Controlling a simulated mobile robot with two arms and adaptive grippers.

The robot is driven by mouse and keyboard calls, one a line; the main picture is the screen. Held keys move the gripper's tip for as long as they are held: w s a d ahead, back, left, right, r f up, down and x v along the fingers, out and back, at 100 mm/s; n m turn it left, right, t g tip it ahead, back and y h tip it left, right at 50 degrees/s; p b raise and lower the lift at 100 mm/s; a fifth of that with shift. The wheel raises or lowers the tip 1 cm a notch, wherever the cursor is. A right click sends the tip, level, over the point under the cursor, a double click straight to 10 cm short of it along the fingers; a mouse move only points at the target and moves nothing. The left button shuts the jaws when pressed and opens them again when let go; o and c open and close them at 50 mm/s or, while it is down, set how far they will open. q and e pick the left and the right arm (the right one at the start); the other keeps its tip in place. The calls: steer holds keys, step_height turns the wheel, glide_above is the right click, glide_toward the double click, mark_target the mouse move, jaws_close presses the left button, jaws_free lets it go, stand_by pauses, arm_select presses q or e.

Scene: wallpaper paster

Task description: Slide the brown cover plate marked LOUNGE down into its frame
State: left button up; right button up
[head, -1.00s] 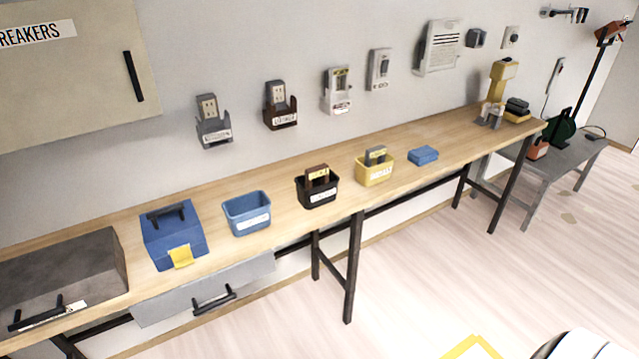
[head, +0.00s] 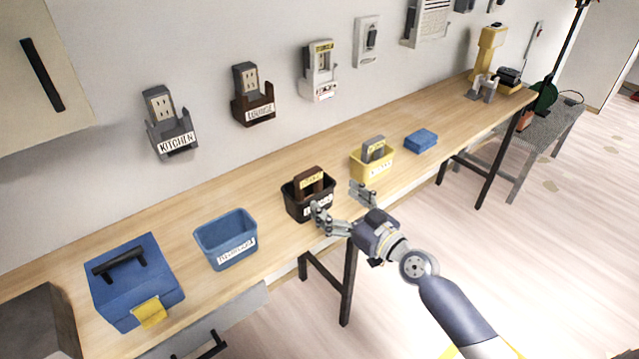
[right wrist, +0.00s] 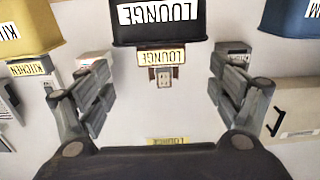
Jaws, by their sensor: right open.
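The brown LOUNGE cover plate (head: 308,180) stands in a black bin labelled LOUNGE (head: 296,206), its top sticking out. The brown frame labelled LOUNGE (head: 255,110) is on the wall, behind and left of the bin, with a grey outlet (head: 246,79) rising above it. My right gripper (head: 339,202) is open and empty, just right of the black bin, fingers spread. In the right wrist view, the open fingers (right wrist: 164,97) stand either side of the plate's pale yellow label (right wrist: 161,57), under the black bin (right wrist: 160,24). My left gripper is not in view.
A yellow bin (head: 372,169) with a grey plate and a blue bin (head: 226,240) flank the black bin. A blue box (head: 420,141) and a blue toolbox (head: 132,280) are on the bench (head: 100,226). A grey KITCHEN frame (head: 176,145) is on the wall.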

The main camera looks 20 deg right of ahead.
mark_target(312, 179)
steer(key=x, duration=0.4)
steer(key=shift+w+a+r+p, duration=0.1)
steer(key=shift+r+p, duration=0.25)
steer(key=shift+p, duration=0.05)
steer(key=shift+w+a, duration=0.1)
steer(key=shift+w, duration=0.2)
steer(key=shift+w+a, duration=0.2)
steer(key=shift+w, duration=0.35)
steer(key=x, duration=0.3)
steer(key=shift+w+a+f, duration=0.1)
steer(key=shift+w+f, duration=0.05)
steer(key=shift+w, duration=0.15)
steer(key=shift+w+a, duration=0.15)
steer(key=shift+w, duration=0.25)
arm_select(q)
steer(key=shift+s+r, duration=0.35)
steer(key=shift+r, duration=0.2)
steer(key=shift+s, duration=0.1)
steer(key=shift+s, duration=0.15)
arm_select(e)
steer(key=c, duration=1.2)
